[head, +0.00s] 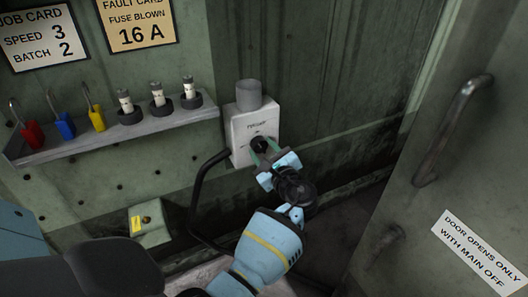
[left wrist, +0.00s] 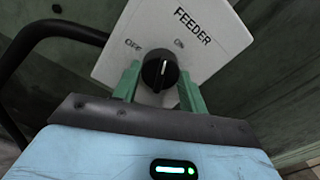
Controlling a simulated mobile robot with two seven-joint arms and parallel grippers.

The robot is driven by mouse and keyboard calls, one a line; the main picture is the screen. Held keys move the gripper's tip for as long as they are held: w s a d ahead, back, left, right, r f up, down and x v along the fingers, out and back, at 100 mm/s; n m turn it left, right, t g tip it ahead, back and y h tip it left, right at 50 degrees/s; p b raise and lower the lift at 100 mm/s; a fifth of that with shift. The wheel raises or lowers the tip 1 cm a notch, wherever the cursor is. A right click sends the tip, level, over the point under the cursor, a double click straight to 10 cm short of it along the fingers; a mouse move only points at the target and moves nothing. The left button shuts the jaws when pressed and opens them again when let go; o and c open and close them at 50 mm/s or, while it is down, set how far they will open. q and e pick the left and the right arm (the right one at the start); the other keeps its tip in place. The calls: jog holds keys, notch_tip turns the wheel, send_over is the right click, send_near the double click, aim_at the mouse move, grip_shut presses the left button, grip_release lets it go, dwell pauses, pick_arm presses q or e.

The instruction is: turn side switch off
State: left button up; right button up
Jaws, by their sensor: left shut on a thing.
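The side switch is a white box labelled FEEDER (left wrist: 215,30) with a round black knob (left wrist: 160,72). OFF is marked at the knob's upper left and ON at its upper right. The knob's white line stands close to upright in the left wrist view, between the two marks. In the head view the switch box (head: 240,124) is on the green wall, and its knob (head: 259,144) is partly hidden. My left gripper (head: 263,150) has its green fingers on either side of the knob and is shut on it. My right gripper is not in view.
A grey cup-like holder (head: 249,95) tops the box; a black cable (head: 200,178) curves from its left. A shelf (head: 170,122) holds padlocks and fuses. A small yellow-labelled box (head: 149,226) sits lower left. A door with a handle (head: 450,130) stands at right.

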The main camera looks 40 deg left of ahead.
pick_arm(q)
jog(key=n+b, duration=0.1)
jog(key=n, duration=0.5)
jog(key=shift+f+b, duration=0.1)
jog(key=shift+b, duration=0.25)
jog(key=n+b, duration=0.2)
jog(key=n, duration=0.4)
jog(key=shift+n, duration=0.4)
jog(key=o, duration=1)
jog(key=shift+d+r, duration=0.1)
jog(key=shift+r, duration=0.1)
jog(key=shift+c, duration=0.2)
jog(key=p+v, duration=0.1)
jog(key=v, duration=0.6)
jog(key=shift+d, duration=0.35)
jog(key=shift+s, duration=0.1)
